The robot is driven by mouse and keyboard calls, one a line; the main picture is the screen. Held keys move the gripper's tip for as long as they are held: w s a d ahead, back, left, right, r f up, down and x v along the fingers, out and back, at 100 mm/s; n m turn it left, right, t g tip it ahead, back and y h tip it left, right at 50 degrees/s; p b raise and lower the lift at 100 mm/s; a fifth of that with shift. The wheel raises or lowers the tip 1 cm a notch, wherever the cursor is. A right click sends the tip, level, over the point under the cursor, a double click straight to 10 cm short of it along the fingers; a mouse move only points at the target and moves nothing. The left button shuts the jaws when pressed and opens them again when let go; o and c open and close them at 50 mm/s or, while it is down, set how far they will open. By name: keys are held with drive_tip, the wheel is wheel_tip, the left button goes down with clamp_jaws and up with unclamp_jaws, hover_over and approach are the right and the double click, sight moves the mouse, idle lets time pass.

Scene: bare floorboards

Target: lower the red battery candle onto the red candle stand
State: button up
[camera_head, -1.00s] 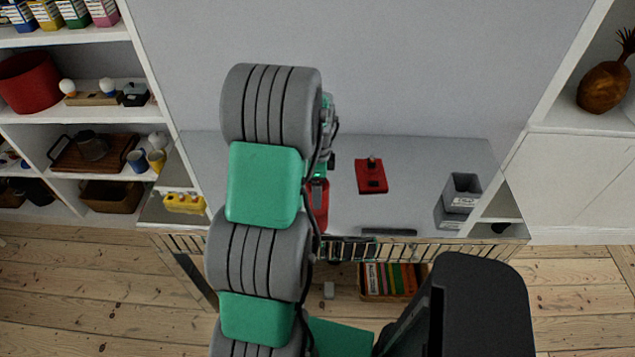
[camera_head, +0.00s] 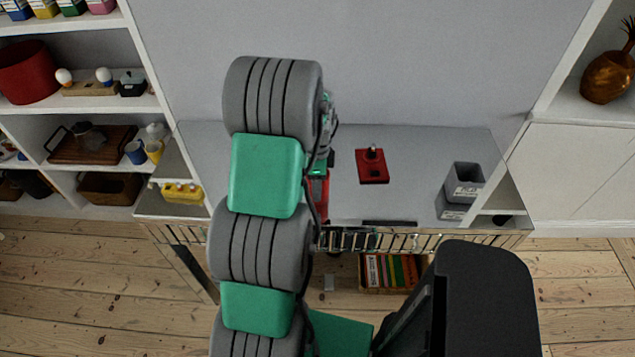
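The red candle stand (camera_head: 372,178) looks like a flat red square with a small dark upright piece on it. It sits on the grey tabletop, right of my arm. A red object (camera_head: 318,190), which may be the red battery candle, shows as a narrow strip beside my arm, left of the stand and apart from it. My arm hides its left side. My gripper (camera_head: 321,168) is mostly hidden behind my arm, just above this red strip in the picture. I cannot see its fingers or whether it holds the red object.
A grey bin (camera_head: 464,182) stands at the table's right end. A dark flat bar (camera_head: 390,223) lies at the front edge. A yellow object (camera_head: 182,193) is at the left on a lower ledge. The tabletop between the stand and the bin is clear.

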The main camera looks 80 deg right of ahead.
drive_tip(key=c, duration=0.7)
drive_tip(key=shift+r+p, duration=1.55)
drive_tip(key=shift+r, duration=0.95)
drive_tip(key=shift+c, duration=0.2)
